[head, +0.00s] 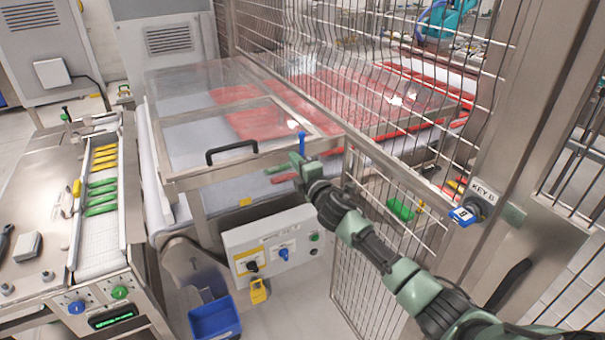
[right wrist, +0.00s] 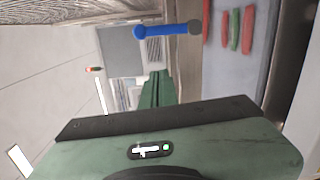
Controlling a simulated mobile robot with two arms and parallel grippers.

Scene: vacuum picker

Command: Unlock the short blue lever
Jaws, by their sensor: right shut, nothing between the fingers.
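The short blue lever (head: 302,143) stands upright at the front right corner of the clear-lidded metal frame. In the right wrist view the blue lever (right wrist: 168,30) lies sideways across the top, with a round blue end at left and a grey base at right. My right gripper (head: 281,170) is shut and empty, just below and left of the lever in the head view. In the right wrist view its green fingers (right wrist: 157,85) point up toward the lever, and a gap shows between them in the picture. I cannot tell the exact distance. My left gripper is not in view.
The lid has a black handle (head: 232,151). A control panel (head: 278,243) with knobs is below, and a blue bin (head: 214,318) is on the floor. A wire fence (head: 390,235) stands close to my right arm. A conveyor (head: 100,240) with yellow and green pieces is at left.

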